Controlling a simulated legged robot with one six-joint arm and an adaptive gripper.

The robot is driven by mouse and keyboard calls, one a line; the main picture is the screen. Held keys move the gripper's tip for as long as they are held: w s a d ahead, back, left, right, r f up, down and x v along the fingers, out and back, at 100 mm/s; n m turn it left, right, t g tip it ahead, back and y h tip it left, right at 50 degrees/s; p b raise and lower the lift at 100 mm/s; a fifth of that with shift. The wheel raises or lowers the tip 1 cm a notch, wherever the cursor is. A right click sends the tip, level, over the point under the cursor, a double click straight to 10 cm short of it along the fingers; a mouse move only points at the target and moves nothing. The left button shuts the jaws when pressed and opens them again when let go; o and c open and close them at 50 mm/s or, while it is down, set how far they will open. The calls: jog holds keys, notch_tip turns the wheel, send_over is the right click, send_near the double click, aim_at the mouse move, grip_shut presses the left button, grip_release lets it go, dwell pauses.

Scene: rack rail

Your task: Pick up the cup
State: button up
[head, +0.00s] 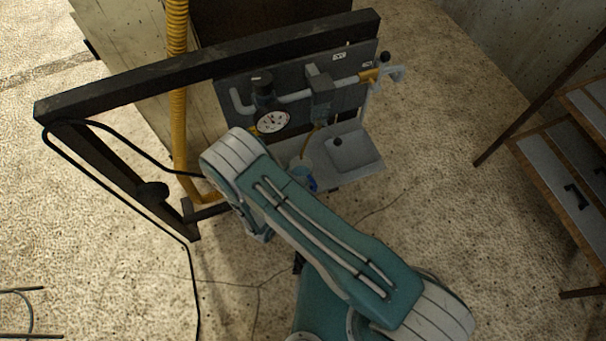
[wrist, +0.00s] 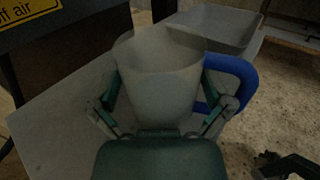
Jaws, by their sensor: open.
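The cup (wrist: 160,85) is pale grey and semi-transparent with a blue handle (wrist: 232,80) on its right in the wrist view. It stands on a grey shelf (wrist: 62,120) beside a sink basin. In the head view the cup (head: 303,164) shows just above my arm, partly hidden by it. My gripper (wrist: 160,80) is open, with one green finger on each side of the cup. I cannot tell whether the fingers touch it. In the head view my gripper is hidden behind my arm.
The sink basin (head: 355,150) is right of the cup. A panel with pipes and a gauge (head: 272,122) rises behind, inside a dark frame (head: 215,65). A yellow hose (head: 178,100) hangs at left. A drawer cabinet (head: 570,165) stands at right. Floor between is open.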

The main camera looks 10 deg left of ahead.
jog(key=shift+w+d, duration=0.15)
jog(key=shift+w, duration=0.1)
jog(key=c, duration=1)
jog(key=shift+o, duration=0.2)
jog(key=shift+r, duration=0.15)
